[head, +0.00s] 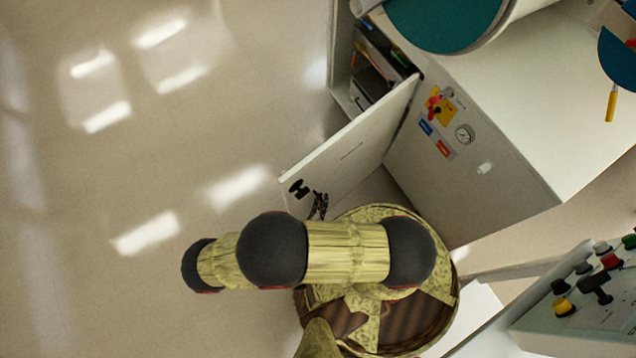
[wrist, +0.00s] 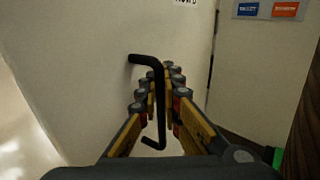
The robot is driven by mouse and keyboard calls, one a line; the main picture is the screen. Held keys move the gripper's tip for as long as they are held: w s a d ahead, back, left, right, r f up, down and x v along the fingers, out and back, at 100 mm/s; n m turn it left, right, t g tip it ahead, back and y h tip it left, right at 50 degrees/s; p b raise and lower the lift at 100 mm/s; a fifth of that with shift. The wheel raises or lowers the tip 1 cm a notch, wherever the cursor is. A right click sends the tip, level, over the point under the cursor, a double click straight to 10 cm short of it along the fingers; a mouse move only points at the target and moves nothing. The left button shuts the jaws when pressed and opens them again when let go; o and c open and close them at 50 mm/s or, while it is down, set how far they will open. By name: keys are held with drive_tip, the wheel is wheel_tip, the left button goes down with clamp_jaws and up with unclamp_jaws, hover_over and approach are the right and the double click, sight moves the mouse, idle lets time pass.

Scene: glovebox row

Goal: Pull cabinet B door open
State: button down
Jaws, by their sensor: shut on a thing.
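The cabinet door (head: 350,150) is a pale panel that stands ajar, swung out from the white cabinet (head: 470,130). Shelves with items (head: 372,75) show in the opening behind it. Its black handle (head: 299,188) is near the door's free edge. In the wrist view the black bar handle (wrist: 160,95) runs between the fingers of my gripper (wrist: 162,100), which is shut on it. In the head view my gripper (head: 318,206) is small and dark beside the handle, partly hidden by my arm. The lettering on the door is too small or cut off to read.
A control panel with coloured knobs (head: 597,280) stands at lower right. A teal round-topped object (head: 445,20) sits on top. The floor (head: 130,180) to the left is clear.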

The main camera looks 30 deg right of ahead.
drive_tip(key=shift+a, duration=0.2)
drive_tip(key=c, duration=2.2)
unclamp_jaws()
drive_tip(key=shift+o, duration=1)
drive_tip(key=shift+s, duration=0.1)
drive_tip(key=shift+d, duration=0.15)
drive_tip(key=shift+r, duration=0.1)
